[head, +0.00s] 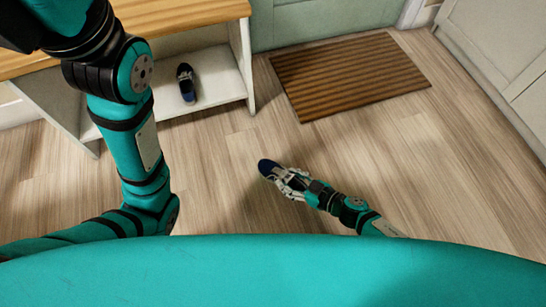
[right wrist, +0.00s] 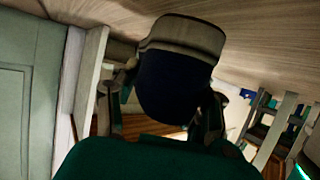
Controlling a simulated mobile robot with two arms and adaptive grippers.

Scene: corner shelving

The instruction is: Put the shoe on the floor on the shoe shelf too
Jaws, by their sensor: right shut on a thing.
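A dark blue shoe with a pale sole (head: 266,166) is in my right gripper (head: 280,175), in the middle of the head view over the wooden floor. In the right wrist view the shoe (right wrist: 176,75) fills the space between the two fingers (right wrist: 163,110), which are shut on it. I cannot tell how far it is above the floor. A matching dark shoe (head: 186,83) stands on the lower board of the white shoe shelf (head: 220,86), up and to the left of my right gripper. My left arm crosses the left side; its gripper is out of view.
The shelf has a wooden top (head: 180,16) and white side panels. A brown striped doormat (head: 350,75) lies to its right, by a green door (head: 320,20). Bare floor (head: 225,150) lies between the shoe in my gripper and the shelf. A pale cabinet (head: 500,50) stands at the right.

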